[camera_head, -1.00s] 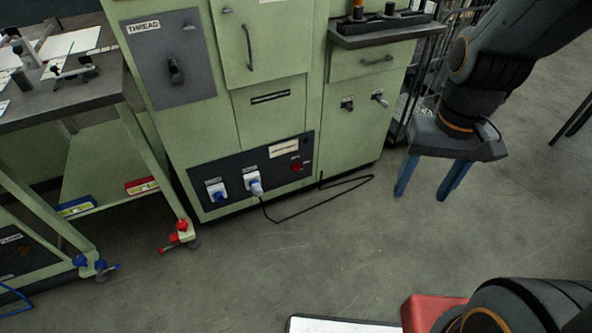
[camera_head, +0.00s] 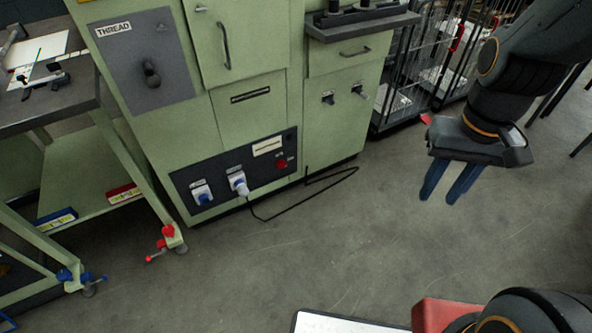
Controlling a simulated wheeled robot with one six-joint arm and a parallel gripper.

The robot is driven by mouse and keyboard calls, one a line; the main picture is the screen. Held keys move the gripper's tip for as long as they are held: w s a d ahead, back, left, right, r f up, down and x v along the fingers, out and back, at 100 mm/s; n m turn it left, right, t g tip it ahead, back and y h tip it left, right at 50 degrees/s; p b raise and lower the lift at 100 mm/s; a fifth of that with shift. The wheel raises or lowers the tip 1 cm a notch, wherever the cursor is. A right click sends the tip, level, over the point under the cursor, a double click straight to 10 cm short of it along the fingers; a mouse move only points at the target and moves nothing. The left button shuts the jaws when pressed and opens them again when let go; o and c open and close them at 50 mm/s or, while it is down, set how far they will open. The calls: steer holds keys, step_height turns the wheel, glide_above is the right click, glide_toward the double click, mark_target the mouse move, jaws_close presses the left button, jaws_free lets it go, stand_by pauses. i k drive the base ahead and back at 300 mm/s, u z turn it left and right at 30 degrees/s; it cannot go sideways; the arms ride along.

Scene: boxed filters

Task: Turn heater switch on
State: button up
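A green machine cabinet (camera_head: 246,117) stands left of centre. Its upper left panel, marked THREAD, carries a dark rotary switch (camera_head: 150,72). A dark lower panel (camera_head: 221,183) holds two blue-and-white sockets and a red knob (camera_head: 282,163). I cannot read which control is labelled heater. My gripper (camera_head: 440,196) hangs at the right, its two blue fingers apart and empty, clear of the cabinet.
A black cable (camera_head: 285,209) runs from a plugged socket (camera_head: 239,183) across the floor. A workbench (camera_head: 59,114) stands at the left. Wire cages (camera_head: 412,85) stand behind my gripper. The floor (camera_head: 255,270) before the cabinet is mostly clear.

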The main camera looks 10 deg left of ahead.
mark_target(280, 164)
steer(key=u, duration=0.05)
steer(key=k, duration=0.55)
steer(key=u, duration=0.7)
steer(key=i, duration=0.5)
